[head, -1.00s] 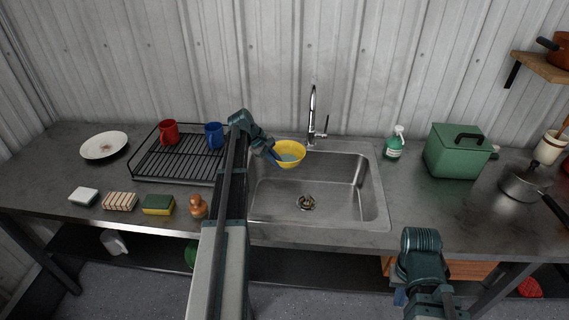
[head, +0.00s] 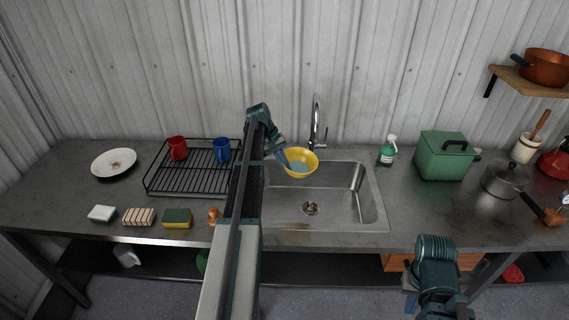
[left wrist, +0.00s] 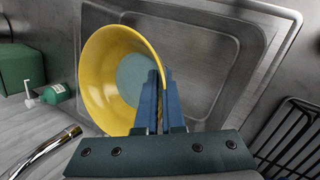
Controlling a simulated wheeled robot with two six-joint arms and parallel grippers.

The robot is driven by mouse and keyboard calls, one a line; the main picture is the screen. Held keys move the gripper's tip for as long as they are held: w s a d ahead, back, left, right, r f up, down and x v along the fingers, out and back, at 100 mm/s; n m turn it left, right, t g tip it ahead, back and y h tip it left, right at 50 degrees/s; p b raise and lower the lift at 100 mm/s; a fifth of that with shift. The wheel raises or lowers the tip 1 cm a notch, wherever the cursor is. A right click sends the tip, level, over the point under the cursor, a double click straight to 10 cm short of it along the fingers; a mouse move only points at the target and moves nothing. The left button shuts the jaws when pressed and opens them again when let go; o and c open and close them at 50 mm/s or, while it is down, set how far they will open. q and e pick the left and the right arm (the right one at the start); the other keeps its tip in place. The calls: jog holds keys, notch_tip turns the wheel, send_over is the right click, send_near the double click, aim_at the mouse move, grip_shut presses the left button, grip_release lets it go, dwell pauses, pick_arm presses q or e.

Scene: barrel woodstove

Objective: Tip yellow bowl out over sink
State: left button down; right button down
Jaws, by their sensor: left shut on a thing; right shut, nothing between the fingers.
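The yellow bowl (head: 301,170) is over the back left part of the steel sink (head: 340,212) in the head view. Something pale blue-grey shows inside it; I cannot tell if it is liquid. My left gripper (head: 286,161) is shut on the bowl's rim from the left. In the left wrist view the bowl (left wrist: 116,60) stands between and beyond the blue fingers (left wrist: 158,105), with the sink (left wrist: 200,65) behind it. My right gripper (head: 411,290) is low at the front right, shut and empty, apart from the counter objects.
The faucet (head: 315,125) stands just behind the bowl. A drying rack (head: 165,188) with a red mug (head: 178,148) and a blue mug (head: 222,149) is left. A soap bottle (head: 387,152) and green box (head: 445,158) are right.

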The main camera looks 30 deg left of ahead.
pick_arm(q)
jog(key=shift+s+d+f+y, duration=0.2)
jog(key=shift+d+f+y, duration=0.05)
jog(key=shift+d+y, duration=0.25)
jog(key=shift+s+d+f+y, duration=0.15)
jog(key=shift+d+f+y, duration=0.15)
jog(key=shift+y, duration=0.3)
jog(key=d+f+m+t+y+b, duration=0.2)
jog(key=d+f+y+b, duration=0.3)
jog(key=y+b, duration=1.1)
jog(key=shift+s+f+t+y+b, duration=0.15)
jog(key=shift+f+t+y+b, duration=0.4)
jog(key=shift+b, duration=2.3)
jog(key=shift+t, duration=0.25)
